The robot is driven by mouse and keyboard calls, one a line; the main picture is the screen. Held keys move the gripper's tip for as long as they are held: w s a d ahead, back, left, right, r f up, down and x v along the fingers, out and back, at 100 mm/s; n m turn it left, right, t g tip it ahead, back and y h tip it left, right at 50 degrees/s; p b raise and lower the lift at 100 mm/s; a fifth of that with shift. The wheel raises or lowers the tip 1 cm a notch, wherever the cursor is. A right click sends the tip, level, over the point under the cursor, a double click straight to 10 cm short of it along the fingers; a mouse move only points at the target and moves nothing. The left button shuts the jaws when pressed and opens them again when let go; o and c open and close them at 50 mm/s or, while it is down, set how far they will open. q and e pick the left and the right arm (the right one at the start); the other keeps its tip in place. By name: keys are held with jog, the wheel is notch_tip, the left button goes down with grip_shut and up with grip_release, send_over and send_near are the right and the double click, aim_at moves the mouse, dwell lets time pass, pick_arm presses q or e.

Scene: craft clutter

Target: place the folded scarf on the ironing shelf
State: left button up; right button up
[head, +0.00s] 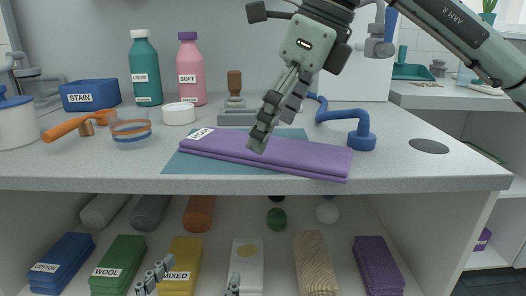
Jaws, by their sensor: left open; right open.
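The folded purple scarf (310,158) lies flat near the counter's front edge, on a teal mat (185,165). It has a small white tag at its left end. My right gripper (273,130) reaches down from the upper right, with its fingers in front of the scarf's middle. It is open; I cannot tell whether a fingertip touches the scarf. My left gripper (194,280) shows only as two separated fingertips at the bottom edge, in front of the lower shelf. It is open and apart from the scarf. No shelf is labelled as the ironing shelf.
The lower shelf (330,212) holds several folded cloths, including a purple one (378,265), and rolls behind. On the counter (420,172) stand a teal bottle (147,72), a pink bottle (191,75), a glass bowl (131,132) and a blue curved pipe (362,135). The counter's right front is clear.

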jog(key=shift+w+a+f, duration=0.1)
jog(key=shift+a+f, duration=0.2)
jog(key=shift+f, duration=0.35)
pick_arm(q)
jog(key=shift+d+r, duration=0.15)
jog(key=shift+r, duration=0.2)
pick_arm(e)
jog(key=shift+c, duration=0.6)
jog(key=c, duration=1.2)
jog(key=shift+r, duration=0.1)
